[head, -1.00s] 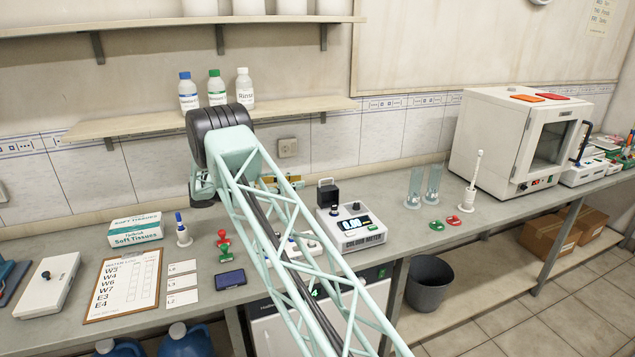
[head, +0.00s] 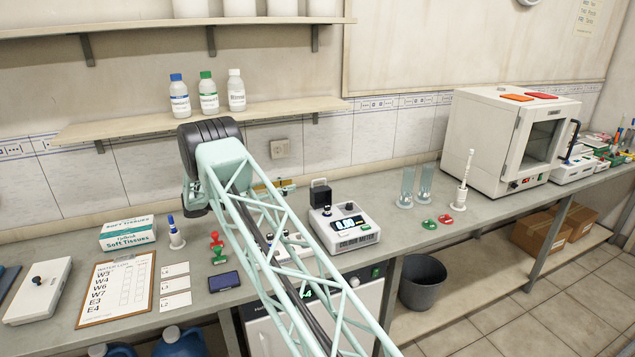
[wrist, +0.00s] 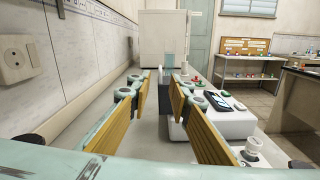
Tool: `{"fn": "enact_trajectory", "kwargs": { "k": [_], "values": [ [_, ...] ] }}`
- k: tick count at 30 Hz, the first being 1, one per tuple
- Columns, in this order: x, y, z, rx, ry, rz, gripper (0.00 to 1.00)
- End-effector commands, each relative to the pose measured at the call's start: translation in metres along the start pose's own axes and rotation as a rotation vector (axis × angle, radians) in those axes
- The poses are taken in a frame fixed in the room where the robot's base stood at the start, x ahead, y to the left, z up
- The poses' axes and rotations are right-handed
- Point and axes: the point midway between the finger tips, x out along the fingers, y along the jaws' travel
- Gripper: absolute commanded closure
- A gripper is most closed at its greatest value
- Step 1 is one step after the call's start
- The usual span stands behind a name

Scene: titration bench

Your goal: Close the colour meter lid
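The colour meter (head: 356,240) is a white box with a lit display, standing on the bench right of my arm in the head view. Its dark lid (head: 320,194) stands up open at the back left of the box. In the wrist view the meter's white body and dark display (wrist: 218,101) are just right of the fingers. My gripper (wrist: 159,92) is open and empty, its two yellow-padded fingers apart. In the head view my arm partly hides it, with yellow pads (head: 286,186) showing left of the lid.
Glass cylinders (head: 407,186) and a white oven (head: 505,140) stand right of the meter. A wall socket (wrist: 16,62) is close on the left in the wrist view. Another white device with a knob (wrist: 251,148) is at lower right. A shelf with bottles (head: 209,95) is above.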

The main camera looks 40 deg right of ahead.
Motion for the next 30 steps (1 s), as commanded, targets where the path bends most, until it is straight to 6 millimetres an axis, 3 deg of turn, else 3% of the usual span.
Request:
{"fn": "enact_trajectory", "kwargs": {
  "k": [30],
  "values": [
    [0.119, -0.001, 0.0, 0.001, 0.0, -0.002, 0.81]
  ]
}}
